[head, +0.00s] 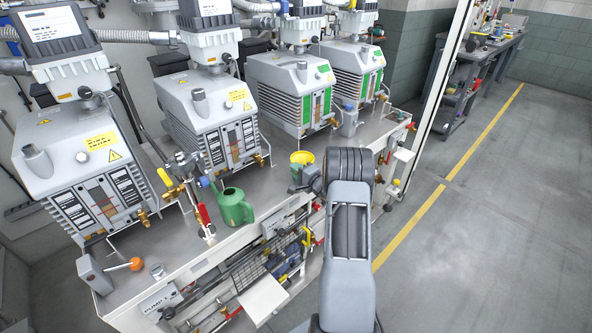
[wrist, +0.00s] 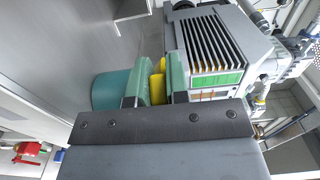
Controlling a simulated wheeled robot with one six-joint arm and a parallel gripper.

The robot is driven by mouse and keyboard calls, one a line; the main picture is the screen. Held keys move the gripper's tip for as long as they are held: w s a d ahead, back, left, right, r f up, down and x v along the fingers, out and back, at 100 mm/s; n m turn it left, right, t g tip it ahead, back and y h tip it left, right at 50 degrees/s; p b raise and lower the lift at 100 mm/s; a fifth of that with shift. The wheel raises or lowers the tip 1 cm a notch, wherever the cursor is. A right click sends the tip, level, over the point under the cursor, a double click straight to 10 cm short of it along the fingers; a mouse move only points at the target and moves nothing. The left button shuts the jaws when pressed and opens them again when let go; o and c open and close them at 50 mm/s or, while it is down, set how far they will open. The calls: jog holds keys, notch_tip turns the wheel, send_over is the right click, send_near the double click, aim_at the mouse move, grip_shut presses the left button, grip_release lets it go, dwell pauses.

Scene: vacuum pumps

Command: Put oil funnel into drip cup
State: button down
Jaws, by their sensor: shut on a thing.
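The yellow oil funnel (head: 302,157) shows just past my gripper (head: 307,176) over the front edge of the bench, near the middle pumps. In the wrist view, my gripper (wrist: 158,88) is shut on the funnel (wrist: 158,86), with yellow showing between its green pads. A teal cylinder (wrist: 113,90) sits beside the pads in the wrist view, partly hidden; I cannot tell whether it is the drip cup. In the head view, a small metal cup (head: 157,271) stands near the bench's left front corner. The funnel's lower part is hidden by my gripper.
A green watering can (head: 235,207) stands on the bench (head: 265,196), left of my gripper. Red-handled (head: 205,218) and yellow-handled valves stand near it. Grey pumps (head: 208,115) line the back. An orange-knobbed lever (head: 134,264) is at the front left. The floor at right is clear.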

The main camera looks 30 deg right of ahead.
jog(key=shift+f+b, duration=0.4)
jog(key=shift+f, duration=0.15)
dwell(0.5)
jog(key=c, duration=1)
grip_release()
jog(key=shift+c, duration=0.2)
jog(key=s+d, duration=0.2)
jog(key=s, duration=1.1)
jog(key=shift+s+d, duration=0.2)
jog(key=shift+s, duration=0.1)
jog(key=s+d+p, duration=0.2)
jog(key=s+p, duration=0.1)
jog(key=s, duration=0.8)
jog(key=shift+s, duration=0.4)
jog(key=shift+d, duration=0.1)
